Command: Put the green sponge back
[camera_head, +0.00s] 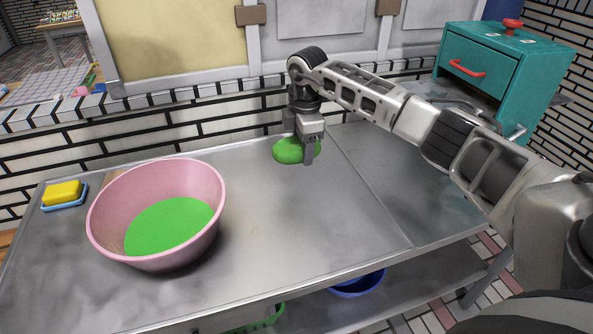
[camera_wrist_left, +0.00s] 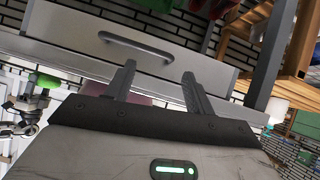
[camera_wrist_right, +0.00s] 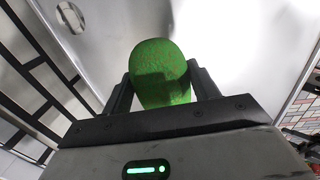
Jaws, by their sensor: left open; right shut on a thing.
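The green sponge (camera_head: 288,151) is an oval block near the back of the metal table, in the head view. My right gripper (camera_head: 308,150) is shut on it from above. In the right wrist view the sponge (camera_wrist_right: 160,72) sits between the two fingers (camera_wrist_right: 160,92). I cannot tell whether its underside touches the table. My left gripper (camera_wrist_left: 155,85) is open and empty in the left wrist view, in front of a grey drawer front with a handle. It is not in the head view.
A pink basin (camera_head: 160,212) with a green bottom or content stands on the left of the metal table (camera_head: 290,215). A yellow sponge (camera_head: 62,192) lies on a blue dish (camera_head: 64,206) at the far left. A teal drawer cabinet (camera_head: 490,70) stands back right. The table's middle is clear.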

